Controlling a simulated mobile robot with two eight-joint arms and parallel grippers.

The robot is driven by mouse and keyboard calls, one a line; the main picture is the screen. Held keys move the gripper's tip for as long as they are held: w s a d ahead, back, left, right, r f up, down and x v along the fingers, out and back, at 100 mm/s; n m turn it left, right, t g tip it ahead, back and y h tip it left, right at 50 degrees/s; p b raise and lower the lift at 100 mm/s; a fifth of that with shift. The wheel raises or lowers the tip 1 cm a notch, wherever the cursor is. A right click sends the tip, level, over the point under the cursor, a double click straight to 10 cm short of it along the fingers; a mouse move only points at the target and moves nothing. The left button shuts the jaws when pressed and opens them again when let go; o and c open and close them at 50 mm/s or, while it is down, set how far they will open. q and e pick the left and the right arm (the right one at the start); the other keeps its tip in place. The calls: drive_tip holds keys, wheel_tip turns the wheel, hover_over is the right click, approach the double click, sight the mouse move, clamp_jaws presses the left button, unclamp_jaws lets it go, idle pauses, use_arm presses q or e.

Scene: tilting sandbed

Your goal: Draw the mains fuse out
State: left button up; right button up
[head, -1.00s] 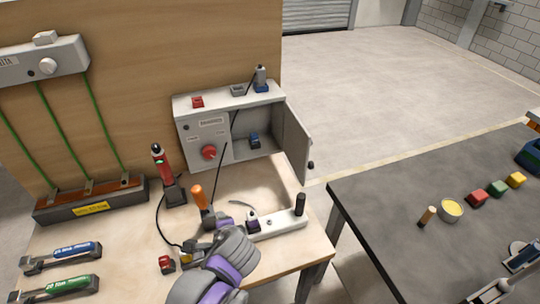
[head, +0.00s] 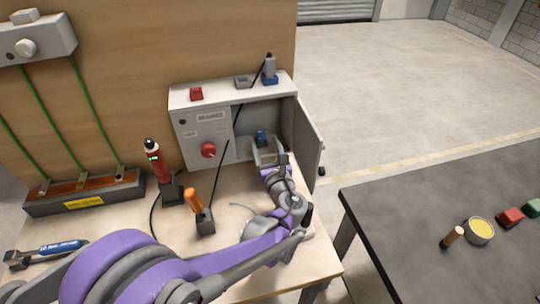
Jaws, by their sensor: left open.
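The mains fuse is probably the small blue piece (head: 261,136) inside the open right compartment of the grey switch box (head: 205,155). My left gripper (head: 267,148) is at the mouth of that compartment, just in front of and below the blue piece. Its jaws are open, and I see nothing held in them. Whether the fingers touch the blue piece is too small to tell. A red rotary knob (head: 208,150) sits on the box's closed left front. The compartment door (head: 308,150) stands open to the right. My right gripper is not in view.
On top of the box are a red block (head: 196,94), a grey holder (head: 242,82) and a blue-based device (head: 269,70) with a black cable. A red tester (head: 162,172) and an orange-handled tool (head: 195,206) stand left of my arm. A dark table (head: 400,230) lies right.

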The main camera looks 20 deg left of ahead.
sight(262, 135)
use_arm(q)
drive_tip(key=shift+x, duration=2.3)
clamp_jaws()
